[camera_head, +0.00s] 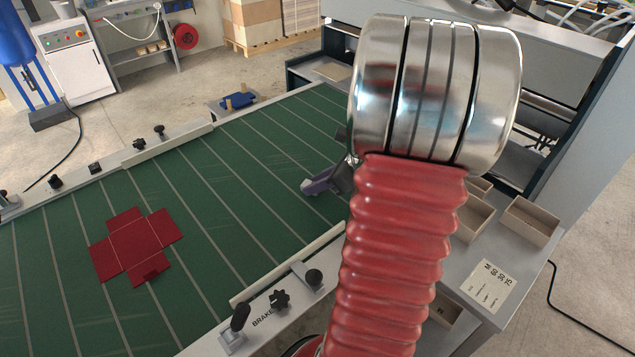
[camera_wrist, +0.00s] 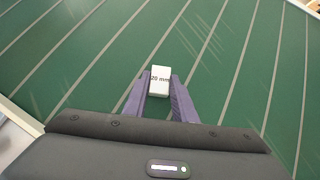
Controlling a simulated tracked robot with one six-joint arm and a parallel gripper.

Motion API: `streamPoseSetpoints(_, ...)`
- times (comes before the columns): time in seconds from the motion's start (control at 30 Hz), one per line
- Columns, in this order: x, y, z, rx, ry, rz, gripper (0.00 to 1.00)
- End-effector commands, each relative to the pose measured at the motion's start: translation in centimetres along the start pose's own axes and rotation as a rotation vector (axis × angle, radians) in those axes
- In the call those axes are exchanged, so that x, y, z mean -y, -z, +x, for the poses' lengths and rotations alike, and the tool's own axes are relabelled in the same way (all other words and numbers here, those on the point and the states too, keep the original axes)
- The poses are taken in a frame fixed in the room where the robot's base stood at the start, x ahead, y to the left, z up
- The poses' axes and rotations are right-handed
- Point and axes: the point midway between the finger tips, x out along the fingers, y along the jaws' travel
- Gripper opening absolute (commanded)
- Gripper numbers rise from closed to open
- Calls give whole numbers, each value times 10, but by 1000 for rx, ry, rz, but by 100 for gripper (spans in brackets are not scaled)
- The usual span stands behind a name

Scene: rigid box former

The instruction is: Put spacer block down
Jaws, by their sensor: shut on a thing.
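The spacer block (camera_wrist: 159,82) is a small white block marked "20 mm" in the wrist view. My gripper (camera_wrist: 158,92) has purple fingers shut on it, one on each side. The green belt with pale stripes lies beneath the block. I cannot tell whether the block touches the belt or hangs above it. In the head view my gripper (camera_head: 310,187) shows as a purple fingertip over the green belt (camera_head: 262,200). My arm hides most of the gripper there, and I cannot make out the block in that view.
A flat red cross-shaped blank (camera_head: 137,246) lies on the belt at the left. Guide rails (camera_head: 290,262) with black knobs edge the belt. Open beige bins (camera_head: 530,220) and a printed card (camera_head: 489,286) sit on the grey side table at right. The belt between blank and gripper is clear.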

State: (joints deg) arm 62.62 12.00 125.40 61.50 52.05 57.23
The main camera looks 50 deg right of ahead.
Motion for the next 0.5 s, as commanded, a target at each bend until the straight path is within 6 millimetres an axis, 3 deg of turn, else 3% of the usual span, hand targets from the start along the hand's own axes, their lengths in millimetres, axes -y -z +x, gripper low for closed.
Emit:
streamPoseSetpoints(0.23, 0, 4, 4, -1, -1, 2, 1)
streamPoseSetpoints(0.27, 0, 5, 5, -1, -1, 3, 25)
streamPoseSetpoints(0.5, -1, 6, 5, -5, -1, 3, 42)
